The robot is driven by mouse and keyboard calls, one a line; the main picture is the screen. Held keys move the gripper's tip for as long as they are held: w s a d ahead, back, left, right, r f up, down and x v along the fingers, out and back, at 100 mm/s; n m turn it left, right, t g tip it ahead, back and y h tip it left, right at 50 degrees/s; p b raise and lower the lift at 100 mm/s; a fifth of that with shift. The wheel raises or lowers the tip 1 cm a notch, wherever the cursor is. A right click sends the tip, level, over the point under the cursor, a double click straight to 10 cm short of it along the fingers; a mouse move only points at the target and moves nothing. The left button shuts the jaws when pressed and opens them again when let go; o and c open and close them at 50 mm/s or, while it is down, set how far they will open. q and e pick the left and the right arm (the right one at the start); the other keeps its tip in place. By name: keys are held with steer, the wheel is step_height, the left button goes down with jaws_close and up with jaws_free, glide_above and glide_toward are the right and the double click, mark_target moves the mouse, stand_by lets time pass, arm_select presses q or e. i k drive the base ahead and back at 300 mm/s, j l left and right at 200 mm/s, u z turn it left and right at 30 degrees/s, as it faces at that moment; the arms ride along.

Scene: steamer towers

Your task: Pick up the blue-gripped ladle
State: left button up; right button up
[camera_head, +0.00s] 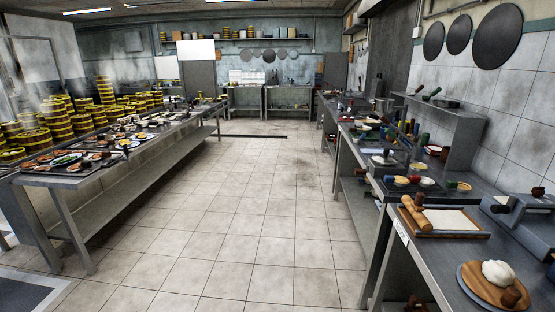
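I cannot pick out a blue-gripped ladle for certain from here. Small upright handles, some of them blue (416,129), stand among the wares on the long right counter (425,233). They are too small to tell what tools they belong to. Neither my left gripper nor my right gripper shows in the head view.
A wide tiled floor aisle (230,220) lies clear ahead. A long steel table (125,165) with several dishes runs along the left, with stacked yellow-banded steamers (55,120) behind it. A board with dough (498,272) and a rolling-pin tray (450,220) sit near right.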

mark_target(356, 140)
steer(key=i, duration=2.75)
